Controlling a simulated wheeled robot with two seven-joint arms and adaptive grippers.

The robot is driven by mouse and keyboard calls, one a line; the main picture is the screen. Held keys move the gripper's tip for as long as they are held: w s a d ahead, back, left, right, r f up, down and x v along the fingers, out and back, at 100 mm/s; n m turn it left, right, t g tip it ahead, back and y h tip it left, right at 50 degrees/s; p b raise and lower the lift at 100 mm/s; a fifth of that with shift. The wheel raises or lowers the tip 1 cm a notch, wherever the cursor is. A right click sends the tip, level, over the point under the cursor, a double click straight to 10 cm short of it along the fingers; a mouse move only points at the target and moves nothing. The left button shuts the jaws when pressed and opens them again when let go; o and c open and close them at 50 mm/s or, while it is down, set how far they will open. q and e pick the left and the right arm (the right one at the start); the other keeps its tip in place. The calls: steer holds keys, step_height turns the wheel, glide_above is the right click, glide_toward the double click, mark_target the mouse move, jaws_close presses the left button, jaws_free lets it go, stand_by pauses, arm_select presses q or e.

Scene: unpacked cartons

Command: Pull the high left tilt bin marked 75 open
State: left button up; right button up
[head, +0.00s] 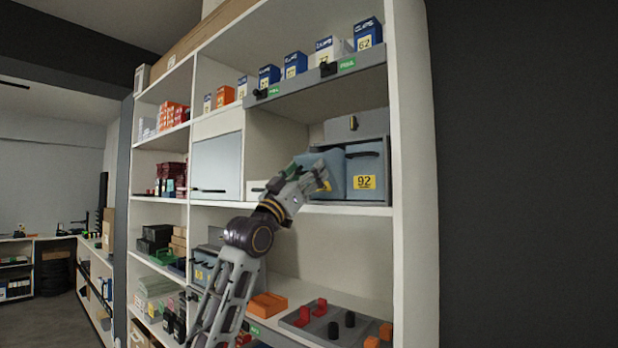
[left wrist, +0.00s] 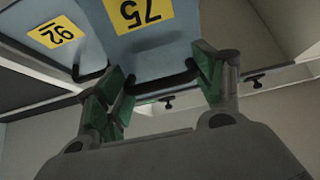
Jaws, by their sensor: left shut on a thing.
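The tilt bin marked 75 is a blue-grey bin (head: 334,163) on the upper shelf, left of the bin marked 92 (head: 378,165). In the left wrist view, bin 75 (left wrist: 160,48) shows upside down with its yellow label and dark bar handle. Its front stands out from the front of bin 92 (left wrist: 75,22), so it looks partly tipped open. My left gripper (head: 308,176) covers part of its front and label. In the left wrist view, the green-padded fingers of my left gripper (left wrist: 160,84) are at both ends of the handle, shut on it. My right gripper is not in view.
A grey box (head: 345,127) sits behind and above the bins. A shelf with several clip boxes (head: 325,50) is overhead. A closed pale door panel (head: 217,167) is to the left. Below are a tray (head: 330,322) and an orange box (head: 267,304). Open room lies left of the shelving.

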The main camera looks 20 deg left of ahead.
arm_select(q)
steer(key=shift+f+b, duration=0.35)
steer(key=shift+f, duration=0.45)
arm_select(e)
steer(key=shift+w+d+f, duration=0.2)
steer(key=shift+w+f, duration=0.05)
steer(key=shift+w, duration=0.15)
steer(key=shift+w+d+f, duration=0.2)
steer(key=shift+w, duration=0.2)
arm_select(q)
steer(key=shift+s+a, duration=0.1)
steer(key=shift+s, duration=0.1)
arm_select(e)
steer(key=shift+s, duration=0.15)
arm_select(q)
steer(key=shift+s+a, duration=0.1)
steer(key=shift+s, duration=0.05)
steer(key=o, duration=1.3)
steer(key=shift+r, duration=0.1)
steer(key=shift+c, duration=0.2)
steer(key=shift+s, duration=0.15)
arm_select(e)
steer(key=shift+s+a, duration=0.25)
arm_select(q)
steer(key=v, duration=1.1)
steer(key=shift+s+a+f, duration=0.15)
steer(key=shift+f, duration=0.1)
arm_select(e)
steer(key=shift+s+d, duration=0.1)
